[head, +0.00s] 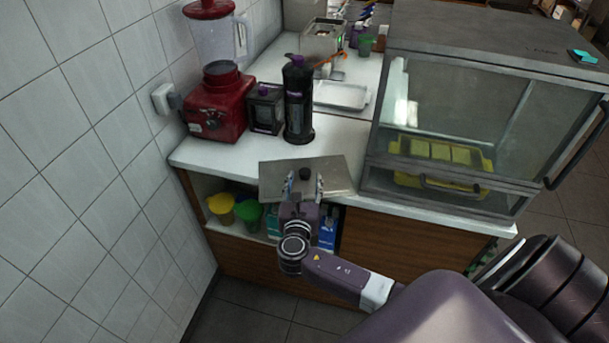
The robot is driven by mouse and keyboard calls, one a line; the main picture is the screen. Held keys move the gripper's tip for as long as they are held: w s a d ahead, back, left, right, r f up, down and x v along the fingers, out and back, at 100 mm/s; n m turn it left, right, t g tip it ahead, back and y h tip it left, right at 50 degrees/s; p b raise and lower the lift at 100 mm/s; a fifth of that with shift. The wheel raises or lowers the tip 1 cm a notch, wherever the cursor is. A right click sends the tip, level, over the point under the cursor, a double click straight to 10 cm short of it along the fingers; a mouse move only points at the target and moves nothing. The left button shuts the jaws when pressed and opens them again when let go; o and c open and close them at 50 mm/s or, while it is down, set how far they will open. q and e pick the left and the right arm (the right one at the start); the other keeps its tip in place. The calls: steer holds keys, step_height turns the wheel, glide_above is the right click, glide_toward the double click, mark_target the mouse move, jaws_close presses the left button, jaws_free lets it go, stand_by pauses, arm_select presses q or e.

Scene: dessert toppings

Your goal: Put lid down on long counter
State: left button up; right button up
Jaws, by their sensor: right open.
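The lid (275,178) is a flat grey metal plate with a small dark knob (305,174) in its middle. It lies at the front edge of the long counter (340,144), its near side reaching to or just past that edge. I cannot tell whether it rests fully flat. My right gripper (305,183) is at the lid's near side, its two fingers spread on either side of the knob. The fingers look apart, not closed on the knob. My left gripper is not in view.
A red blender (217,103), a dark box (265,108) and a black bottle (298,100) stand behind the lid. A glass display case (470,120) stands close on the right. A white tray (341,95) lies further back. A tiled wall (90,150) bounds the left.

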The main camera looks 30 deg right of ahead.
mark_target(304, 176)
steer(key=x, duration=0.3)
steer(key=shift+a+r, duration=0.1)
steer(key=shift+r, duration=0.05)
steer(key=shift+w, duration=0.3)
steer(key=shift+d, duration=0.3)
steer(key=c, duration=1.2)
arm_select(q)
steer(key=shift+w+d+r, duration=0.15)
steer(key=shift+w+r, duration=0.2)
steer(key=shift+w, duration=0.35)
arm_select(e)
jaws_close()
